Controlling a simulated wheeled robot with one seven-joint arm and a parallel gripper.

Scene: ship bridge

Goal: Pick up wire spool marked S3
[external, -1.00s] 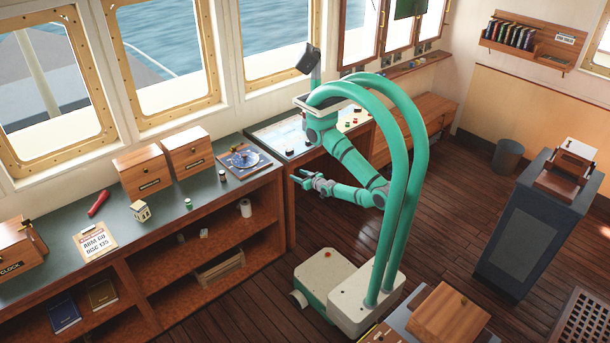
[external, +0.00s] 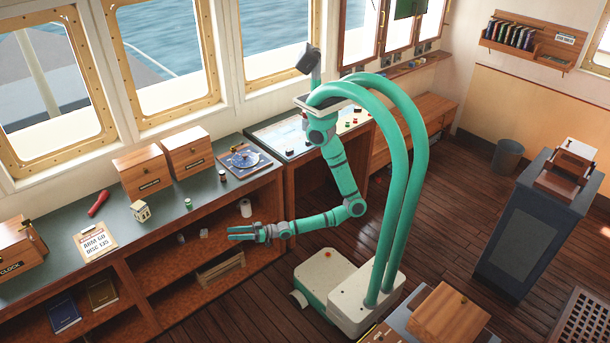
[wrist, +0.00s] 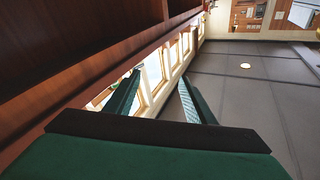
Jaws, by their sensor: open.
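No S3 mark is legible, so I cannot tell which thing is the named spool. A small green-and-white cylinder (external: 188,203) stands on the counter, and a darker small cylinder (external: 222,175) stands further right. A white roll (external: 245,208) stands on the upper shelf under the counter. My gripper (external: 232,233) is open and empty, pointing left at the shelf front, below and in front of the roll in the external view. In the wrist view both fingers of my gripper (wrist: 157,98) are spread with nothing between them; no spool shows there.
The counter (external: 165,225) edge is above my gripper; wood fills the upper left of the wrist view. A wooden crate (external: 220,268) sits on the lower shelf.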

